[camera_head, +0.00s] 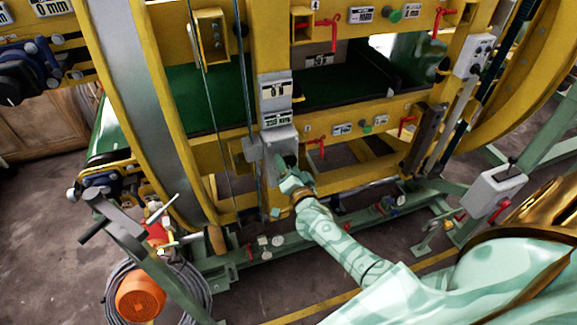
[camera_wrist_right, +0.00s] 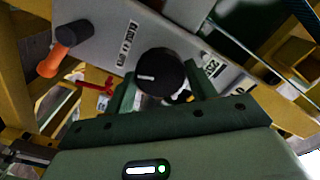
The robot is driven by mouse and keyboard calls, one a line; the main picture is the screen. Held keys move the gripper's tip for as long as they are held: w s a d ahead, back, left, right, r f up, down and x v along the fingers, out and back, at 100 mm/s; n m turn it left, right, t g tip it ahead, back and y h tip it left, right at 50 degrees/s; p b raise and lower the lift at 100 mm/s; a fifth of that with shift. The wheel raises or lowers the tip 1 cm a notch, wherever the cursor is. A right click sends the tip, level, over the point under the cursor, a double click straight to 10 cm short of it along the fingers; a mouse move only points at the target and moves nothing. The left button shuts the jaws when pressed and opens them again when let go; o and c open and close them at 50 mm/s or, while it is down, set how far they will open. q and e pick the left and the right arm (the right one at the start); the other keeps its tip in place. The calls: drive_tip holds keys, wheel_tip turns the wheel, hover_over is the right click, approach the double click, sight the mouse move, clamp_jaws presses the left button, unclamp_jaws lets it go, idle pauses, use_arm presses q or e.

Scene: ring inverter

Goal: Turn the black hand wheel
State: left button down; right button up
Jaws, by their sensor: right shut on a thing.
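The black hand wheel (camera_wrist_right: 160,72) is a round black knob with a white mark, on a light grey panel (camera_wrist_right: 205,25) in the right wrist view. Printed labels sit on both sides of it. My right gripper (camera_head: 288,174) reaches up to the small grey box (camera_head: 281,141) on the yellow frame in the head view. In the wrist view its two green fingers stand on either side of the wheel, shut on it. The gripper mostly hides the wheel in the head view. My left gripper is not in view.
A black-and-orange knob (camera_wrist_right: 64,48) sticks out left of the wheel. Red valve handles (camera_head: 318,146) are on the yellow frame (camera_head: 345,125). A grey control box (camera_head: 493,192) stands at right. An orange reel (camera_head: 140,297) and coiled cable lie at lower left.

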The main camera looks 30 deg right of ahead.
drive_tip(key=shift+m, duration=0.5)
drive_tip(key=o, duration=1)
drive_tip(key=shift+s, duration=0.1)
drive_tip(key=p+v, duration=0.1)
drive_tip(key=v, duration=1.5)
drive_tip(key=shift+p, duration=0.3)
drive_tip(key=shift+s, duration=0.15)
